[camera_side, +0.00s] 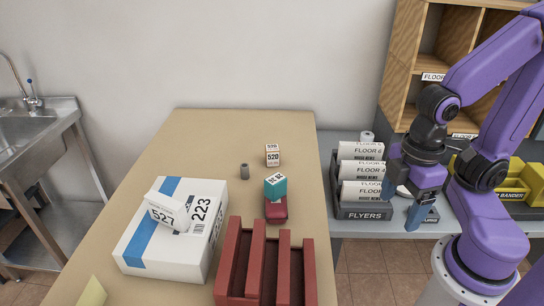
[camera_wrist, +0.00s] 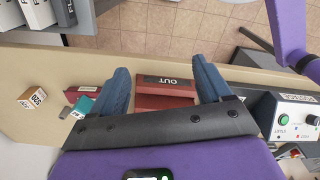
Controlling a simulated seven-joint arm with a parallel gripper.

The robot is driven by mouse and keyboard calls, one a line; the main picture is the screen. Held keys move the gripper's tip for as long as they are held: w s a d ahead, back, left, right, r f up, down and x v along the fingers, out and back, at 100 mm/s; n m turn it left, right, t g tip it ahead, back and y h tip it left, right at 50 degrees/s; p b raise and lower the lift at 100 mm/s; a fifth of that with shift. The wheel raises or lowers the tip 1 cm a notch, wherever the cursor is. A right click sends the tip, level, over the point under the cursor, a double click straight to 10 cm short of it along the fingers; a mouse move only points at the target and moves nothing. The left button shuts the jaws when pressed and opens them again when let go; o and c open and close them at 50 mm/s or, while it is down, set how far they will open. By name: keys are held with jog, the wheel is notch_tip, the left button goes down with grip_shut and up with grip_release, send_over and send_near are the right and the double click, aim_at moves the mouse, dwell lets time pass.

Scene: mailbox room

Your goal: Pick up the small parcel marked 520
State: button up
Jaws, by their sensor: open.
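The small parcel marked 520 (camera_side: 272,157) is a little tan box standing on the tan table near its far end. It also shows in the wrist view (camera_wrist: 33,98) at the left edge. My gripper (camera_side: 420,214) is off to the right of the table, over the grey counter's front edge, well apart from the parcel. In the wrist view the blue fingers of my gripper (camera_wrist: 163,82) are spread apart with nothing held between them.
A small grey cylinder (camera_side: 244,171), a teal box (camera_side: 275,187) and a dark red item (camera_side: 276,210) are near the parcel. A red slotted rack (camera_side: 262,236) and a white box marked 223 (camera_side: 183,225) stand nearer. A flyers holder (camera_side: 363,215) stands right of the table.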

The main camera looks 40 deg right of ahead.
jog(key=w+a+r+m, duration=0.2)
jog(key=w+a+m, duration=0.1)
jog(key=w+m, duration=0.8)
jog(key=w+a+r+m, duration=0.1)
jog(key=w+a+m, duration=0.2)
jog(key=w+m, duration=0.9)
jog(key=m, duration=1.5)
send_over(274, 147)
notch_tip(274, 147, down, 5)
jog(key=f, duration=1.1)
jog(key=shift+s+a+f, duration=0.1)
jog(key=shift+s+a, duration=0.1)
jog(key=shift+s, duration=0.05)
jog(key=shift+w+d+f, duration=0.1)
jog(key=shift+f, duration=1.3)
jog(key=shift+w+f, duration=0.1)
jog(key=shift+f, duration=1.25)
jog(key=c, duration=1.1)
